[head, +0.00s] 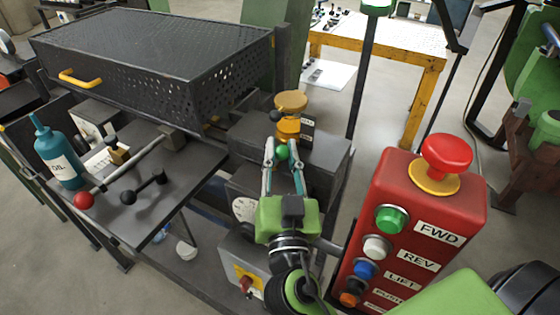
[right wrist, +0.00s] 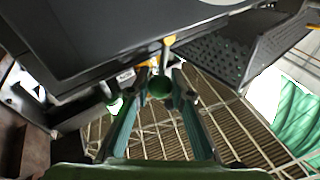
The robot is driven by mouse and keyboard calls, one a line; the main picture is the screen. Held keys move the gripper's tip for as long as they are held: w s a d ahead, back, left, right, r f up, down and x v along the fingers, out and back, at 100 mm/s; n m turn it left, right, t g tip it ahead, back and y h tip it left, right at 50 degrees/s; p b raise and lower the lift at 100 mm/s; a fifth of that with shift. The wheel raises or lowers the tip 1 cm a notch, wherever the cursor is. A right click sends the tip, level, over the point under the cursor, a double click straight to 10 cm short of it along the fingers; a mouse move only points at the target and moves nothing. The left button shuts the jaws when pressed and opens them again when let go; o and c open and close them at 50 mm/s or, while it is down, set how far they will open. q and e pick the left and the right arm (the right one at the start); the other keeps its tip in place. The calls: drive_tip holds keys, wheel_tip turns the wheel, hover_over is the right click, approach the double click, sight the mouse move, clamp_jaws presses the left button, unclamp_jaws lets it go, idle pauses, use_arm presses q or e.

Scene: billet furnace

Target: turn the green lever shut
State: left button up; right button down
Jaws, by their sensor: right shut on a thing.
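The green lever shows as a round green knob (head: 282,152) in the head view, in front of an amber cylinder on a dark block. My right gripper (head: 282,165) reaches it from below, with a finger on each side of the knob. In the right wrist view the green knob (right wrist: 160,86) sits between the two fingertips (right wrist: 160,92), and the gripper is shut on it. The lever's shaft is mostly hidden by the knob and fingers. My left gripper is not in view.
A red control box (head: 420,230) with a mushroom button stands close to the right of my arm. A perforated black cover (head: 160,60), a blue oil bottle (head: 58,155) and a red-knobbed lever (head: 84,200) are at the left. A yellow-framed table (head: 425,95) stands behind.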

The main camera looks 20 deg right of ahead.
idle(0.3)
drive_tip(key=c, duration=1.8)
unclamp_jaws()
drive_tip(key=shift+s+a+f, duration=0.2)
drive_tip(key=shift+s, duration=0.35)
drive_tip(key=shift+v, duration=3.2)
drive_tip(key=shift+r, duration=0.15)
